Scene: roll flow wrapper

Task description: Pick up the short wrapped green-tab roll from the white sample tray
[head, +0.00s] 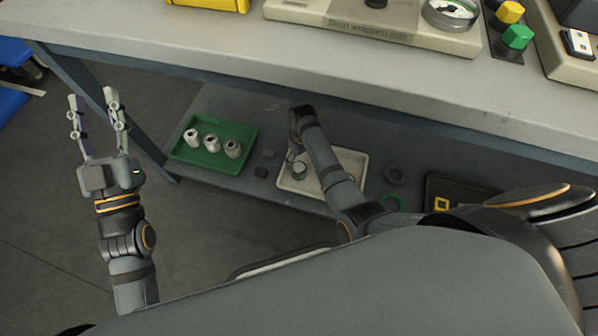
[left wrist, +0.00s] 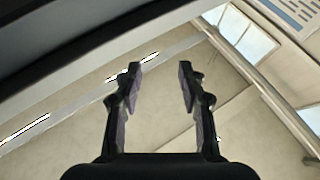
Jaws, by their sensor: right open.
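The white sample tray (head: 350,158) lies on the lower shelf under the workbench. A small pale cylindrical roll (head: 299,171) stands in its left part; its green tab cannot be made out.
A green tray (head: 215,165) with three pale rolls sits left of the white tray. Small dark blocks lie between them. The bench top (head: 200,50) overhangs the shelf.

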